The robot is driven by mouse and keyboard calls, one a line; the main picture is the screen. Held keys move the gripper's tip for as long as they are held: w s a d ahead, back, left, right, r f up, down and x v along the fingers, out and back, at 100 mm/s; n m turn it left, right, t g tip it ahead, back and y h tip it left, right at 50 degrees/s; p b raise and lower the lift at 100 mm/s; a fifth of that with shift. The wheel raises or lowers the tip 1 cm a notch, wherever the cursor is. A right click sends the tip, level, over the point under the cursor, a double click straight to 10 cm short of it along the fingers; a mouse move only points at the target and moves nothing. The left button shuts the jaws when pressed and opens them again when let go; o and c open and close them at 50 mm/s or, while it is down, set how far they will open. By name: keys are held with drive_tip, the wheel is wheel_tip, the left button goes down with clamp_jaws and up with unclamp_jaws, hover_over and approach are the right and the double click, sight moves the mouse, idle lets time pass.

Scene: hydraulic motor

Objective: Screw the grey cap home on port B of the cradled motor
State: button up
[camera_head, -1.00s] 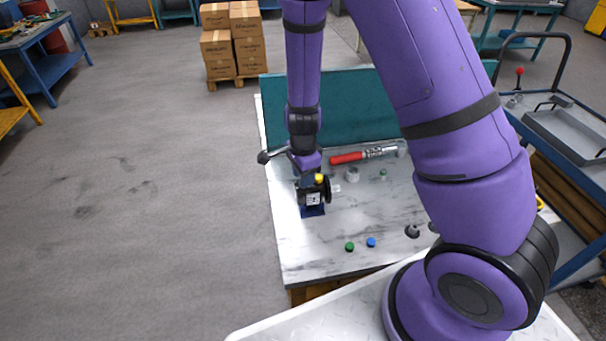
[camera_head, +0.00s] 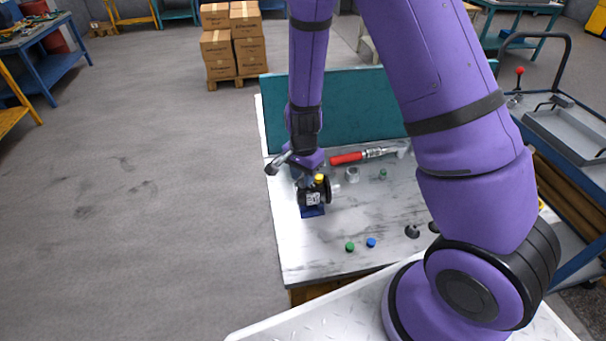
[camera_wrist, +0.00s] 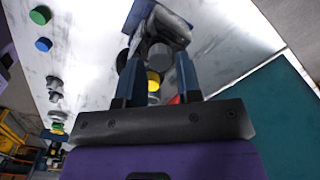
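The dark motor (camera_head: 314,198) sits in a blue cradle (camera_head: 312,211) near the left side of the bench, with a yellow cap (camera_head: 319,178) on top. In the wrist view the motor (camera_wrist: 168,24) lies beyond my fingertips. My gripper (camera_wrist: 159,62) points at it with its two fingers apart. A round grey piece, apparently the grey cap (camera_wrist: 160,55), shows between the fingertips, with visible gaps on both sides. The yellow cap (camera_wrist: 153,80) shows below it. I cannot tell how far the grey cap is seated. In the head view my gripper (camera_head: 304,177) partly hides the motor's back.
A green cap (camera_head: 349,246) and a blue cap (camera_head: 371,242) lie at the bench front. Dark grey fittings (camera_head: 412,231) lie to their right. A red-handled wrench (camera_head: 347,158), a ring-like part (camera_head: 352,174) and a small green part (camera_head: 383,173) lie behind. A teal panel (camera_head: 345,105) closes the back.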

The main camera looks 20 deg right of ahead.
clamp_jaws()
drive_tip(key=m, duration=0.4)
drive_tip(key=shift+f+m, duration=0.1)
drive_tip(key=shift+m, duration=0.8)
drive_tip(key=m, duration=0.4)
drive_tip(key=shift+m, duration=0.3)
drive_tip(key=shift+o, duration=0.9)
unclamp_jaws()
